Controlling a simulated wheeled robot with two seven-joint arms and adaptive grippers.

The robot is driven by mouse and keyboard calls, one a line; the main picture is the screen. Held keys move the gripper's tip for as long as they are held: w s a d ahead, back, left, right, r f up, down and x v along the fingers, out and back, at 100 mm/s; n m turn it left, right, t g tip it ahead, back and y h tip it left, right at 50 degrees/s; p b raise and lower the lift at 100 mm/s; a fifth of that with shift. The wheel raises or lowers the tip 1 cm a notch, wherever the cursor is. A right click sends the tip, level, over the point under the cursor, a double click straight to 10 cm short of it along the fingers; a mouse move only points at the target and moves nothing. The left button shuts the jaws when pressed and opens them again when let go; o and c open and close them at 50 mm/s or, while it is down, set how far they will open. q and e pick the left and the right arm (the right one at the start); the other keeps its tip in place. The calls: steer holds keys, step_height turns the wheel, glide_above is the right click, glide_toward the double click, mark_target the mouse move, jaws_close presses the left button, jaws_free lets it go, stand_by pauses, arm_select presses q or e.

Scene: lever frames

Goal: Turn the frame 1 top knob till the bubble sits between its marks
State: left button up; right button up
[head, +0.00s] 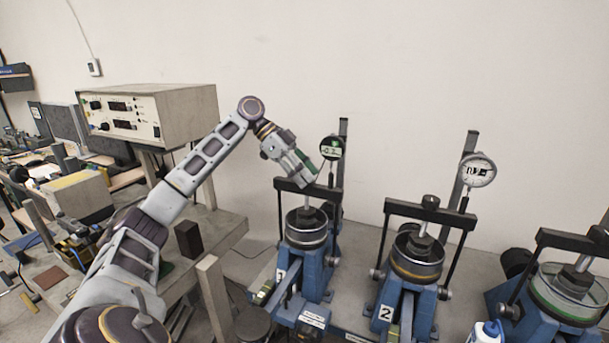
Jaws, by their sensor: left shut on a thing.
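Frame 1 (312,262) is the blue lever frame at the left of the row, with a black crossbar (325,193) over a round metal cell. My left gripper (303,175) reaches down from the upper left to the top of this crossbar. It is shut on the frame 1 top knob, which its fingers hide. A dark round dial (331,148) with a green and white face stands just right of the gripper. The bubble and its marks cannot be made out at this size. My right gripper is not in view.
Frame 2 (409,290) stands to the right, with its own top knob (430,201) and a white dial gauge (478,170). A third blue frame (545,305) is at the right edge. A blue-capped bottle (487,332) stands in front. A beige instrument box (180,112) is behind my left arm.

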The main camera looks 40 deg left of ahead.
arm_select(q)
steer(key=shift+f+n+t+b, duration=0.3)
steer(key=shift+n+b, duration=0.2)
steer(key=shift+b, duration=0.15)
steer(key=shift+r, duration=0.1)
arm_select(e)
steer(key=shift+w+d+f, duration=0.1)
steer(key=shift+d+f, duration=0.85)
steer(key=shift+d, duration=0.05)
